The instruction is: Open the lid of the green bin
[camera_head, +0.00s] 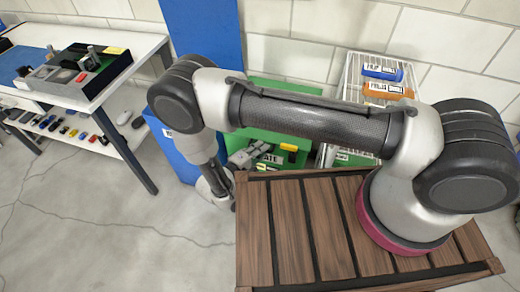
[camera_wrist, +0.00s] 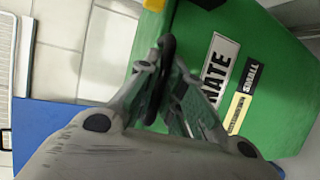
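The green bin (camera_head: 300,160) stands behind my arm in the head view, partly hidden by it. Its green face (camera_wrist: 270,60) fills the right of the wrist view, with a white label ending in "NATE", a "SMALL" tag and a yellow patch at the top edge. A green panel (camera_head: 290,87) also shows above my arm; I cannot tell whether it is the lid, raised. My gripper (camera_wrist: 166,48) has its fingertips drawn together in front of the green face. I see nothing clearly held between them, and cannot tell whether they touch the bin.
A blue bin (camera_head: 172,150) stands left of the green one. A white table (camera_head: 130,65) with a tool tray stands at the left. The floor in front is clear.

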